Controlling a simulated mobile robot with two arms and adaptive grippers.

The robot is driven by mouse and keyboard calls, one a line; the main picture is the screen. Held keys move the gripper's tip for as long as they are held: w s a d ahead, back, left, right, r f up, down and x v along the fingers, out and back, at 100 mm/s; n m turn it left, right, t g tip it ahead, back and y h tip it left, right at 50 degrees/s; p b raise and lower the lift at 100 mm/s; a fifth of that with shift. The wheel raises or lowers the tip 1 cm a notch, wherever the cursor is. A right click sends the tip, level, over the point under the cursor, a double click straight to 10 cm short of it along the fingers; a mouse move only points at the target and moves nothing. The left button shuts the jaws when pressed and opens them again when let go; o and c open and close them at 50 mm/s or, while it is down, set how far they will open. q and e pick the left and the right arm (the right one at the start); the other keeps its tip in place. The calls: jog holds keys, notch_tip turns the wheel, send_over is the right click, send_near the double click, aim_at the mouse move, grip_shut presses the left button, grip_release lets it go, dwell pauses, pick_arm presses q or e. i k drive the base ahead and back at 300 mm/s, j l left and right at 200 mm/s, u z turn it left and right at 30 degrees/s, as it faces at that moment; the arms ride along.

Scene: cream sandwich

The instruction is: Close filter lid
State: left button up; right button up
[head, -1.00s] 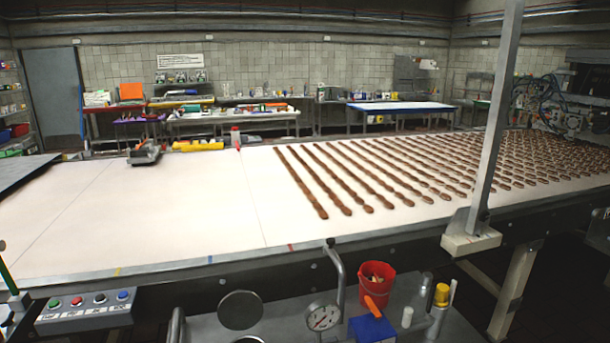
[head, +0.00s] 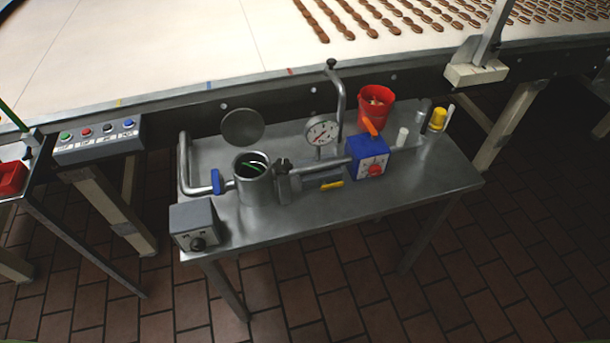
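The filter is a grey metal cylinder (head: 255,190) standing on a steel table (head: 425,185). Its round lid (head: 242,127) stands raised behind the cylinder, so the top is open. Something green and a pale rim show inside the cylinder. A pipe with a blue handle (head: 217,182) joins it on the left. A clamp-like metal fitting (head: 283,172) sits at its right side. Neither of my grippers is in the head view.
On the table are a pressure gauge (head: 321,131), a blue box with a red knob (head: 368,157), a red bucket (head: 375,106), a grey control box (head: 195,225) and small bottles (head: 438,118). A conveyor (head: 190,45) runs behind. The tiled floor in front is clear.

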aim_at(241, 127)
jog(key=j+z, duration=0.2)
jog(key=j, duration=1.1)
